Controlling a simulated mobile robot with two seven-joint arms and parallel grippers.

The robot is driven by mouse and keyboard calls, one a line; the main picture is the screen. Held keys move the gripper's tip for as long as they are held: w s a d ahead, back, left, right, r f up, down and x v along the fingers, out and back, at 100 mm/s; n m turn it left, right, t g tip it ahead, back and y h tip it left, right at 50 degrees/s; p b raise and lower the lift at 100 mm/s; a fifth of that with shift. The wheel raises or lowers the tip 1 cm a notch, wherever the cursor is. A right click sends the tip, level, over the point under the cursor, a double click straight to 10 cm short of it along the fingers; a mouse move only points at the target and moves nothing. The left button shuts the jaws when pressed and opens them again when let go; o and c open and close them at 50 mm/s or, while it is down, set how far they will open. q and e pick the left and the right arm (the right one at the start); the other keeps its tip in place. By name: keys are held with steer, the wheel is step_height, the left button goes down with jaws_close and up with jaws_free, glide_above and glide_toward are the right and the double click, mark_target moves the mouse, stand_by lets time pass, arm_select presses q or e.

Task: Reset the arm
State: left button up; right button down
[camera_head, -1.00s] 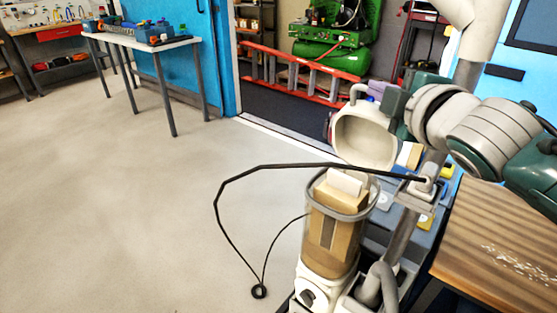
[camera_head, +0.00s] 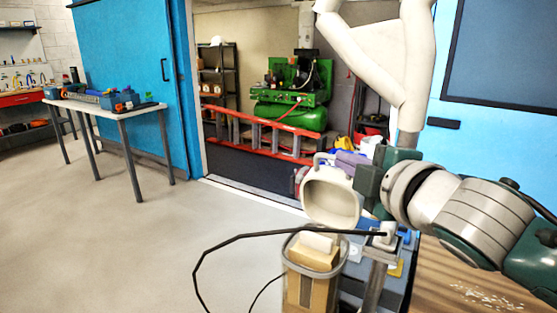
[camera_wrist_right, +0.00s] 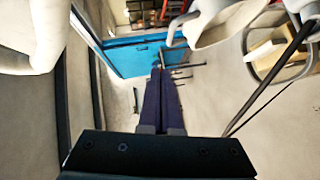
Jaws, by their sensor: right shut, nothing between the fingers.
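My right arm comes in from the right in the head view and ends in a dark green wrist block (camera_head: 368,184) beside an open white hood (camera_head: 330,200) with a handle. The gripper's fingers do not show clearly there. In the right wrist view my right gripper (camera_wrist_right: 160,74) shows two dark fingers pressed together with nothing between them, pointing over the floor. The white hood (camera_wrist_right: 222,22) shows above and right of the fingertips, apart from them in the picture. My left gripper is not in view.
A clear bin with cardboard (camera_head: 312,275) stands below the hood, a bent black rod (camera_head: 250,236) crossing over it. A brown wooden top (camera_head: 450,290) is at lower right. A tool table (camera_head: 135,108) stands far left, a red ladder (camera_head: 260,135) in the doorway. Floor at left is free.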

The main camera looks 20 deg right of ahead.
steer(key=s+a+f+m+g, duration=0.2)
steer(key=s+f+m+g, duration=0.15)
steer(key=s, duration=0.55)
steer(key=s+a+f+m+g+y, duration=0.1)
steer(key=s+a+f+m+g, duration=0.3)
steer(key=s, duration=0.6)
steer(key=s+a+f+m+g, duration=0.15)
steer(key=s+m+g, duration=0.3)
steer(key=s, duration=0.45)
step_height(320, 180, up, 37)
steer(key=s+p, duration=0.1)
steer(key=p, duration=3.7)
steer(key=shift+m+y, duration=0.3)
steer(key=shift+m, duration=0.1)
steer(key=shift+a, duration=0.1)
